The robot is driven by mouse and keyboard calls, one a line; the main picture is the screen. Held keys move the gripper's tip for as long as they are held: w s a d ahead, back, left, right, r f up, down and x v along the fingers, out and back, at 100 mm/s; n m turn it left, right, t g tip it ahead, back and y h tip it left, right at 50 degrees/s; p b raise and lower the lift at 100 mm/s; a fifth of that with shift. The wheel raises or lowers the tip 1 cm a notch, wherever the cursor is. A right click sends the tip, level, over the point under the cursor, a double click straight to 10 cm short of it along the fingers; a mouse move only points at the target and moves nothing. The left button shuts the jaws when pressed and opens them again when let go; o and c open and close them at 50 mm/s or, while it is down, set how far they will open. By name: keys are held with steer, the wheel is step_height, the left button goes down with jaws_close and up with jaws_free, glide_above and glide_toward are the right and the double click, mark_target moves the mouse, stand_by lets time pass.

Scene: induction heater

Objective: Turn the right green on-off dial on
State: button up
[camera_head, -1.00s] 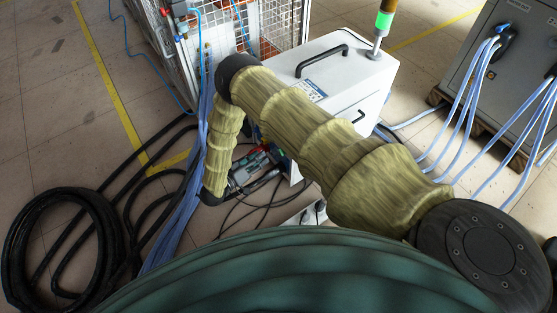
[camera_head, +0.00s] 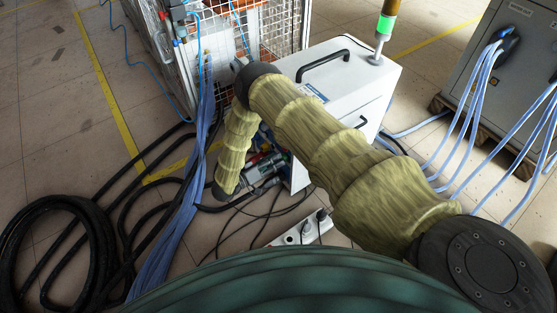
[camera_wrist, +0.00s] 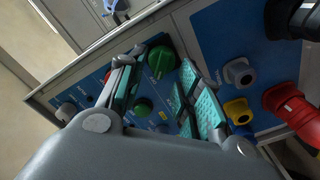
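In the wrist view, a large round green dial (camera_wrist: 160,61) on a blue control panel (camera_wrist: 218,40) lies between and just beyond my fingertips. A smaller green dial (camera_wrist: 143,106) sits nearer, also between the fingers. I cannot tell which of them is the right on-off dial, or how it is set. My gripper (camera_wrist: 156,68) is open, one finger on each side of the large dial; contact cannot be made out. In the head view my gripper (camera_head: 264,170) is small and partly hidden, low beside the white heater cabinet (camera_head: 345,75), whose panel faces away.
Grey, yellow (camera_wrist: 238,111) and red (camera_wrist: 290,103) connectors stick out of the panel right of my fingers. A wire cage (camera_head: 270,30) stands behind the arm. Blue cables (camera_head: 180,215), a black hose coil (camera_head: 60,255) and a power strip (camera_head: 305,230) lie on the floor.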

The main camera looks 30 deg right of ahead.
steer(key=shift+w+d, duration=0.15)
steer(key=shift+d, duration=0.9)
steer(key=shift+c, duration=0.4)
steer(key=c, duration=0.6)
steer(key=shift+o, duration=0.2)
